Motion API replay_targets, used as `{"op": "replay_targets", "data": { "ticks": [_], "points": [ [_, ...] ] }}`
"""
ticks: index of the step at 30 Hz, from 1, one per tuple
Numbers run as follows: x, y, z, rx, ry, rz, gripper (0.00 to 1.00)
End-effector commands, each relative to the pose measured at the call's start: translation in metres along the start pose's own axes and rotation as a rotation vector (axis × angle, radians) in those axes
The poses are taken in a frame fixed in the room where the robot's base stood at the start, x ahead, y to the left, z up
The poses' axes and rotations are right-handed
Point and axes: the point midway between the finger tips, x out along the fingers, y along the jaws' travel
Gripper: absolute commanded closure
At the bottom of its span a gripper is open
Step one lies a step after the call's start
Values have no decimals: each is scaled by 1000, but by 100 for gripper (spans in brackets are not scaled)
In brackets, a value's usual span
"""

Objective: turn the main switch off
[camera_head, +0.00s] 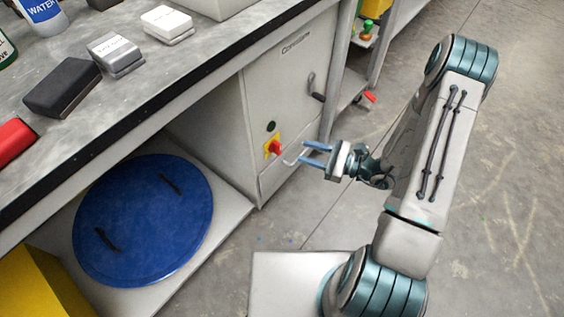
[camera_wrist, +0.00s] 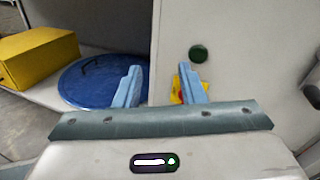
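The main switch (camera_head: 275,148) is a red knob on a yellow plate, on the front of the grey cabinet (camera_head: 290,85) under the bench. I cannot tell whether a finger touches the knob.
A dark green round button (camera_head: 271,126) sits above the switch. The cabinet has a dark handle (camera_head: 316,88). A blue round lid (camera_head: 143,220) and a yellow box (camera_head: 40,285) are under the bench. Blocks and bottles stand on the benchtop (camera_head: 150,75).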

Motion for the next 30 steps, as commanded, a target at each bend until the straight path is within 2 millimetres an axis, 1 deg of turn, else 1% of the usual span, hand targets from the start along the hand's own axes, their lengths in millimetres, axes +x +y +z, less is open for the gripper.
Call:
{"op": "replay_targets", "data": {
  "ticks": [1, 3, 6, 9, 13, 17, 20, 27, 30],
  "points": [
    [-2, 3, -40, 46, -7, -63, 64],
    [-6, 1, -70, 91, -12, -140, 64],
    [-10, 0, -102, 137, -12, -226, 64],
    [-14, 0, -121, 166, -12, -281, 64],
    [-13, -1, -130, 180, -10, -310, 64],
    [0, -5, -130, 179, -11, -310, 64],
    [18, -10, -131, 178, -12, -307, 64],
    [67, -25, -132, 178, -12, -306, 64],
    [85, -32, -132, 177, -11, -308, 64]
  ]
}}
